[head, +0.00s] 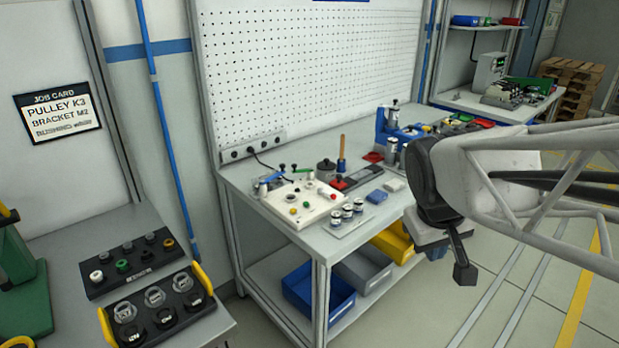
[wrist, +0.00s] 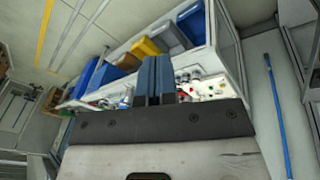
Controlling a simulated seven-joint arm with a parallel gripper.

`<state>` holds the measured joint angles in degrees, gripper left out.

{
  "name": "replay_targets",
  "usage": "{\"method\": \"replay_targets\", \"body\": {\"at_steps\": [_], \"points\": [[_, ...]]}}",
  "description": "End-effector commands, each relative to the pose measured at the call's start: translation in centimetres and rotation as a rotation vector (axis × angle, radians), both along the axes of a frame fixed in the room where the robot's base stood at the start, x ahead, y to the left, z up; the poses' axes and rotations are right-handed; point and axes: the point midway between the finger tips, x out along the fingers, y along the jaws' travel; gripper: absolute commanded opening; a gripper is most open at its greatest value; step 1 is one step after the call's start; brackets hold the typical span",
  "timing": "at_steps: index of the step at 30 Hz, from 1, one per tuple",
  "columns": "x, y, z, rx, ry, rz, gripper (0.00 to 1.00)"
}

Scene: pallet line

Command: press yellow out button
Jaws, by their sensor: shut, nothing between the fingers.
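A white control box (head: 302,203) with several small coloured buttons lies on the workbench. Any lettering is too small to read. My gripper (head: 464,272) hangs to the right of the bench, in front of its right part and well apart from the box. It is shut and empty. In the wrist view the two blue-grey fingers (wrist: 155,78) are together, and part of the white box (wrist: 210,87) shows to their right, with the yellow button not clear.
The workbench (head: 260,215) carries small cans (head: 347,212), a pot (head: 326,169) and a wooden-handled tool (head: 341,155). Blue (head: 318,290) and yellow (head: 393,243) bins sit below. Black panels with knobs (head: 130,262) stand at the left front. The floor beneath my gripper is clear.

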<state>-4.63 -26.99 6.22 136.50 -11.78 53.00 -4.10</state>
Motion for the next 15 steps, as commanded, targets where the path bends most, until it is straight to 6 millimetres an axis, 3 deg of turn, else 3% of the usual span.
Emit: {"method": "replay_targets", "body": {"at_steps": [15], "points": [[10.4,2.7,0.3,-0.188,0.033,0.261,0.00]]}}
